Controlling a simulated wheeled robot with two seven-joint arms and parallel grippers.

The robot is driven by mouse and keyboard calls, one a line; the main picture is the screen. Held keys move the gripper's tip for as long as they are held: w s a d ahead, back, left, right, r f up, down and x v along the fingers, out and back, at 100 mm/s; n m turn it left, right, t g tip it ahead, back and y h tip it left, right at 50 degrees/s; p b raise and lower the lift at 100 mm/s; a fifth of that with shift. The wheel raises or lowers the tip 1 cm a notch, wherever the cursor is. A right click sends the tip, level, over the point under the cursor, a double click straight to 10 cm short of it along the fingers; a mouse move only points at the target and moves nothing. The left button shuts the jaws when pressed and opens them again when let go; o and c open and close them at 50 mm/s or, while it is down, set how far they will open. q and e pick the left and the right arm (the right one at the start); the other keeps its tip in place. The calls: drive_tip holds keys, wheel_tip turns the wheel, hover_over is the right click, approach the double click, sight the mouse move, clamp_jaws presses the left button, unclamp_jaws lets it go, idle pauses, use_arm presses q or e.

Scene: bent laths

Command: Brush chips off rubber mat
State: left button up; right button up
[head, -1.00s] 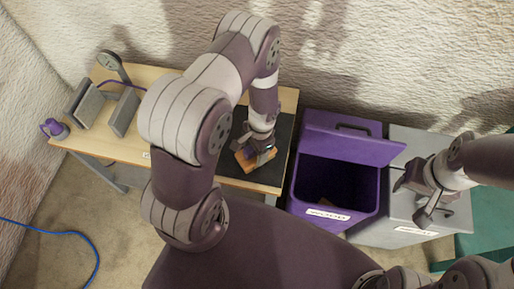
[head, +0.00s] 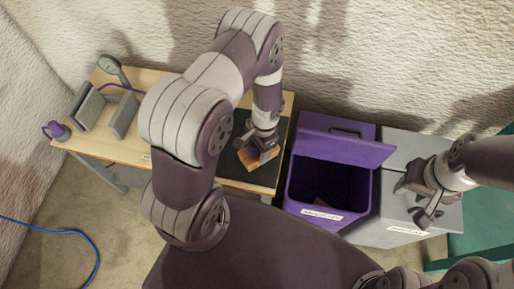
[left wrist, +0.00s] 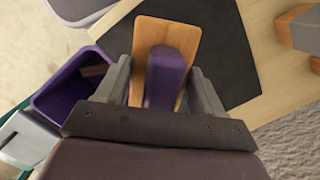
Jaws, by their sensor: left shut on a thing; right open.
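The black rubber mat (head: 262,178) lies at the right end of the wooden bench. My left gripper (head: 264,143) is over it, shut on a wooden brush (head: 255,160). In the left wrist view the brush is a flat wooden block (left wrist: 160,35) with a purple grip (left wrist: 165,78) between my fingers; the mat (left wrist: 228,58) lies beneath. The brush hides part of the mat and its underside is not visible. I cannot make out any chips on the mat. My right gripper (head: 425,203) is open and empty above the grey bin.
A purple bin (head: 300,207) with its lid (head: 345,148) raised stands right of the bench; something brown lies inside. A closed grey bin (head: 450,215) is beside it. Grey upright blocks (head: 123,118), a lamp (head: 109,65) and a purple object (head: 56,130) occupy the bench's left end.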

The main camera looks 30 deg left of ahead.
use_arm(q)
wheel_tip(320, 180, up, 3)
drive_tip(key=shift+w+d+f+p, duration=0.1)
drive_tip(key=shift+p, duration=0.95)
drive_tip(key=shift+r+p, duration=0.65)
drive_tip(key=shift+r, duration=0.15)
drive_tip(key=shift+f, duration=0.1)
